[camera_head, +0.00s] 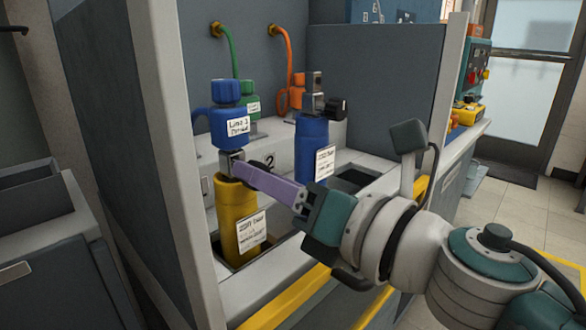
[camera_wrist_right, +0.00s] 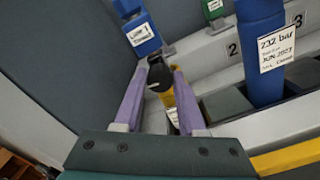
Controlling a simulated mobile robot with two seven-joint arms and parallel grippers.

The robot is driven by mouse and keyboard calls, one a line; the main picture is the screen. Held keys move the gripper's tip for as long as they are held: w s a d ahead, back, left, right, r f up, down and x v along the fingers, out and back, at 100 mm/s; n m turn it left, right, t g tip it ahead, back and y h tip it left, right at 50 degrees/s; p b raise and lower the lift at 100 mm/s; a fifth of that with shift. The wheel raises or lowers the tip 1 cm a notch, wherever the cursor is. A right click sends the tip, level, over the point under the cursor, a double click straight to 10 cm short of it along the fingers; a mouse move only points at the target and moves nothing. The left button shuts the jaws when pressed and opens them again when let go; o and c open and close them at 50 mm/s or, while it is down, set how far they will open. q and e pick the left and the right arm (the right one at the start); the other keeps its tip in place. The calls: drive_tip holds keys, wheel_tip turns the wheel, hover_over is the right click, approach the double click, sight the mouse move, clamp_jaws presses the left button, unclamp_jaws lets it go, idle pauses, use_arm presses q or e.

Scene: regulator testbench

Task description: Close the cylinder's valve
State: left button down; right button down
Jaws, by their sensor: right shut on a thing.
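The yellow cylinder (camera_head: 238,215) stands upright in the left bay of the bench, with a white label on its front. Its metal valve body (camera_head: 228,158) is at its top, just under a blue regulator (camera_head: 229,127) labelled Line 1. My right gripper (camera_head: 236,170) reaches in from the right with its purple fingers at the valve. In the right wrist view, the fingertips are closed around the black valve knob (camera_wrist_right: 160,77). The cylinder is mostly hidden behind the knob there. My left gripper is out of view.
A blue cylinder (camera_head: 311,150) with its own black knob (camera_head: 336,107) stands in the bay to the right. A green regulator (camera_head: 251,103) and an orange one (camera_head: 291,96) sit behind, on hoses. A grey post (camera_head: 176,150) borders the left side. An empty bay (camera_head: 353,180) is further right.

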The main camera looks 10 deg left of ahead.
drive_tip(key=shift+m+p, duration=2.1)
drive_tip(key=shift+m, duration=6.2)
drive_tip(key=shift+f, duration=0.1)
drive_tip(key=shift+c, duration=2.4)
unclamp_jaws()
